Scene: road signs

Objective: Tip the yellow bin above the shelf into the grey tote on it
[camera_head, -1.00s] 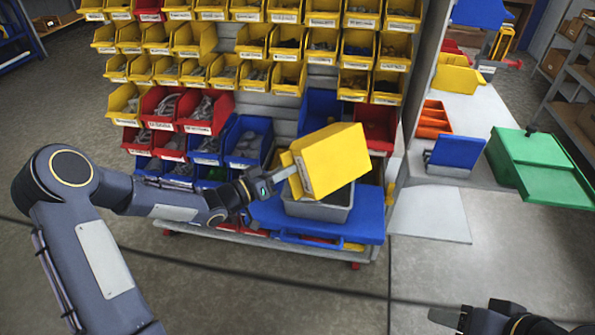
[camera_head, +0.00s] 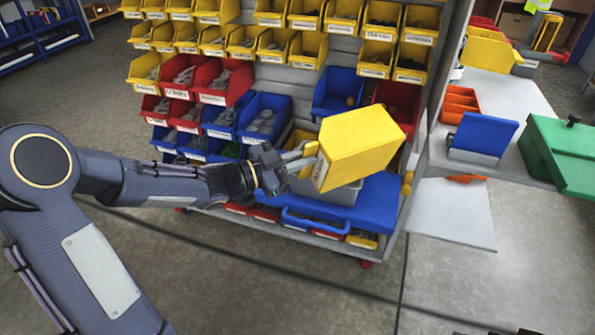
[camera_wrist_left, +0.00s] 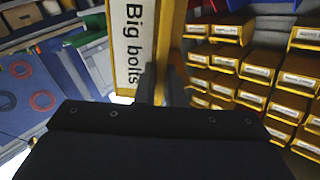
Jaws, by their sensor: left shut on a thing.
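The yellow bin (camera_head: 362,146) is held in the air above the grey tote (camera_head: 340,192), tilted, and it hides much of the tote. My left gripper (camera_head: 308,158) is shut on the bin at its labelled end. In the left wrist view the bin's label (camera_wrist_left: 133,45) reads "Big bolts", close in front of the fingers. The tote stands on the blue shelf (camera_head: 378,205) low on the rack. The inside of the bin and of the tote cannot be seen. My right gripper is not clearly in view; only a dark bit shows at the bottom right edge.
A rack of yellow, red and blue bins (camera_head: 225,85) stands behind the bin. To the right is a white table with a blue bin (camera_head: 483,135), orange bins (camera_head: 459,103) and a green box (camera_head: 565,155). The floor in front is clear.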

